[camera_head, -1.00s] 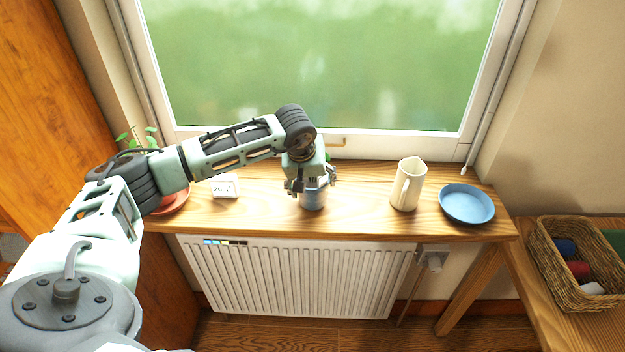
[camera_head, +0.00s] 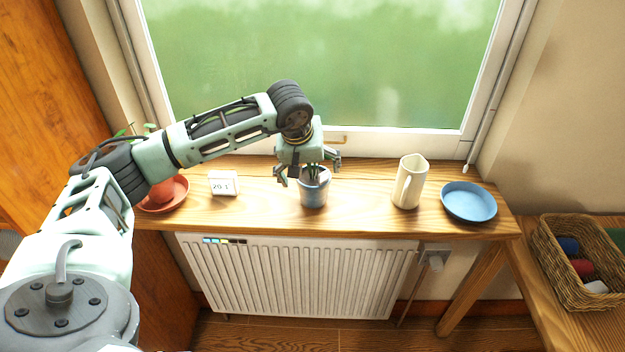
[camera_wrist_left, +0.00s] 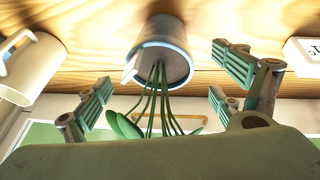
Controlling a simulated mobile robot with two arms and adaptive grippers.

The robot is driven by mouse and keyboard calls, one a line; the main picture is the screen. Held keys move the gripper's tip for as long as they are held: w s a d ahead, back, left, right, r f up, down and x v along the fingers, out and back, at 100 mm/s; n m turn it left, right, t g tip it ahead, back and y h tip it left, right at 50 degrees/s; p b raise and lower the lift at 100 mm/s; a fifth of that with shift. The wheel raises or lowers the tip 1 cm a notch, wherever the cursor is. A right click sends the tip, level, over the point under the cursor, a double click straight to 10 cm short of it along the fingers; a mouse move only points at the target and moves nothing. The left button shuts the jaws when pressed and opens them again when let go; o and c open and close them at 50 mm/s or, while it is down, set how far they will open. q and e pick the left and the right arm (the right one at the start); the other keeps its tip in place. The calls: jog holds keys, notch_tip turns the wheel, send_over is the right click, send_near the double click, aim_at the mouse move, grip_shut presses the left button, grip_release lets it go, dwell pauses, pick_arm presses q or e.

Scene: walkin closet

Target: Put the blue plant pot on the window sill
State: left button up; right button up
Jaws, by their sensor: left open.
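The blue plant pot (camera_head: 314,192) stands upright on the wooden window sill (camera_head: 360,212), near its middle. In the left wrist view the pot (camera_wrist_left: 164,62) shows green stems and leaves and a small white tag at its rim. My left gripper (camera_head: 308,176) is just above and behind the pot, its fingers spread. In the left wrist view its open fingers (camera_wrist_left: 165,85) stand apart on both sides of the plant, clear of the pot. Part of the plant is hidden by the gripper in the head view. My right gripper is not in view.
A cream jug (camera_head: 410,182) and a blue saucer (camera_head: 468,202) stand to the right on the sill. A small white display (camera_head: 223,183) and a terracotta pot on a saucer (camera_head: 163,192) are to the left. A radiator (camera_head: 300,280) is below; a wicker basket (camera_head: 578,262) is at right.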

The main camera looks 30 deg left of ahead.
pick_arm(q)
jog(key=b+v, duration=0.1)
jog(key=v, duration=0.6)
dwell(0.3)
